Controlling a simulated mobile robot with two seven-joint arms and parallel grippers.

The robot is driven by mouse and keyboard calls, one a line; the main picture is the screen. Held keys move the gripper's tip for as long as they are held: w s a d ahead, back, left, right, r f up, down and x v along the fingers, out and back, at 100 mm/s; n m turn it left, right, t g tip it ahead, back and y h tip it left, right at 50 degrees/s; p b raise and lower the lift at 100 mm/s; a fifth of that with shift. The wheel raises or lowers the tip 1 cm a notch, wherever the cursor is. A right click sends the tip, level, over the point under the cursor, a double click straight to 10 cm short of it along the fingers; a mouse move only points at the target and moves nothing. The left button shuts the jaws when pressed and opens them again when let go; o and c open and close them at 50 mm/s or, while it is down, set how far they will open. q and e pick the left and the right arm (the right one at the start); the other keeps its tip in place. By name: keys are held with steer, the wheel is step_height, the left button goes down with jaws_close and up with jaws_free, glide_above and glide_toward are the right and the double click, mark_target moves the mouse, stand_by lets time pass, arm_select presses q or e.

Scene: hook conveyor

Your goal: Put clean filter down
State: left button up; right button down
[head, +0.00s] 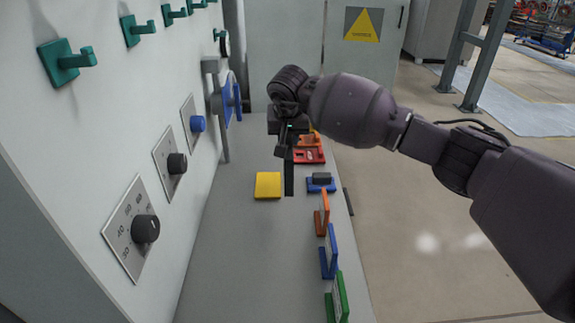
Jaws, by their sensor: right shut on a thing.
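My right gripper (285,147) points down over the grey bench. It is shut on a dark, thin, upright piece (289,180) seen nearly edge-on, and the jaws partly hide where they meet it. I take this piece to be the filter, but its face does not show. Its lower end appears beside the right edge of a flat yellow block (268,185) on the bench. I cannot tell whether the piece touches the bench. My left gripper is not in view.
Along the bench's (235,270) right edge stand a red holder (309,157), a blue holder with a dark block (321,183), and orange (322,215), blue (330,252) and green (338,300) stands. The left panel carries knobs (145,229), green hooks (66,60) and a blue wheel (232,97). The near bench is clear.

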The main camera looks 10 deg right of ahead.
steer(key=shift+f+b, duration=0.35)
steer(key=shift+f, duration=3.9)
steer(key=shift+f, duration=0.1)
steer(key=c, duration=0.9)
jaws_free()
steer(key=shift+c, duration=0.2)
